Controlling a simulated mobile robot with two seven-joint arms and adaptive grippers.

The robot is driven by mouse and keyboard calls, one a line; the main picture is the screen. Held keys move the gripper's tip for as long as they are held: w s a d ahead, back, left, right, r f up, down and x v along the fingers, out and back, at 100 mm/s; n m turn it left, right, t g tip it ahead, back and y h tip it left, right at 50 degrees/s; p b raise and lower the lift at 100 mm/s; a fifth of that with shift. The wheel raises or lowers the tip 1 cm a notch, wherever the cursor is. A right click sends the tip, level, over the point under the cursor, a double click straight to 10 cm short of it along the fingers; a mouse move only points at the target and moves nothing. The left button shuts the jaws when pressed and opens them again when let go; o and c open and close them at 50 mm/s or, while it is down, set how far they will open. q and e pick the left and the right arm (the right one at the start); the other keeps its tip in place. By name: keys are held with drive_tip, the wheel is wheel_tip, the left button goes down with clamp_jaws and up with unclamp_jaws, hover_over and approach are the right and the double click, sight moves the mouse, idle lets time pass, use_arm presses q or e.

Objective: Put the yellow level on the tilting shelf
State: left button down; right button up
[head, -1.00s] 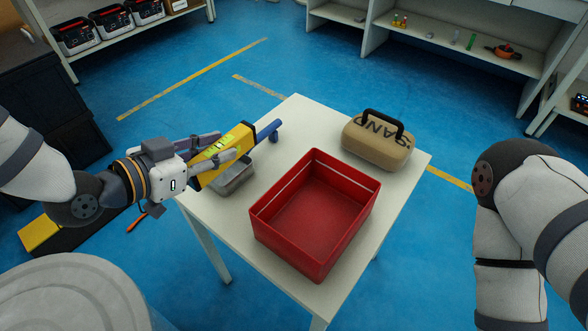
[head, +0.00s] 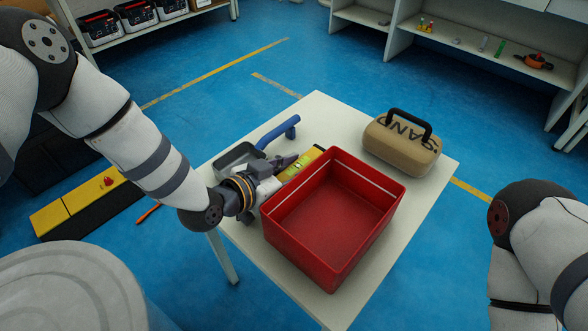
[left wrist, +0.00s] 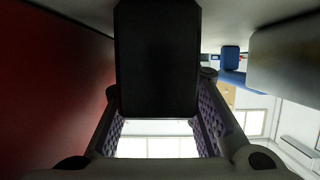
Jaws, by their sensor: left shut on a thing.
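The yellow level (head: 305,163) lies along the left side of the red bin (head: 305,250), partly hidden by my left gripper and the bin's rim. My left gripper (head: 287,166) is shut on the level, between the bin and a grey metal tin (head: 238,156). In the left wrist view a dark block (left wrist: 158,60) fills the middle, between the fingers (left wrist: 158,125); the red bin's wall (left wrist: 45,90) is close on the left. Whether the level touches the table is hidden. I cannot tell which thing is the tilting shelf. My right gripper is out of view.
A blue-handled tool (head: 278,133) lies behind the tin. A tan case marked SAND (head: 400,148) stands at the table's back right. The white table (head: 325,112) has free room at the back. White shelving (head: 450,58) stands beyond, and a yellow-black piece (head: 65,208) lies on the floor.

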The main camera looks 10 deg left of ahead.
use_arm(q)
drive_tip(key=shift+f, duration=0.1)
drive_tip(key=c, duration=1.6)
unclamp_jaws()
drive_tip(key=shift+o, duration=0.2)
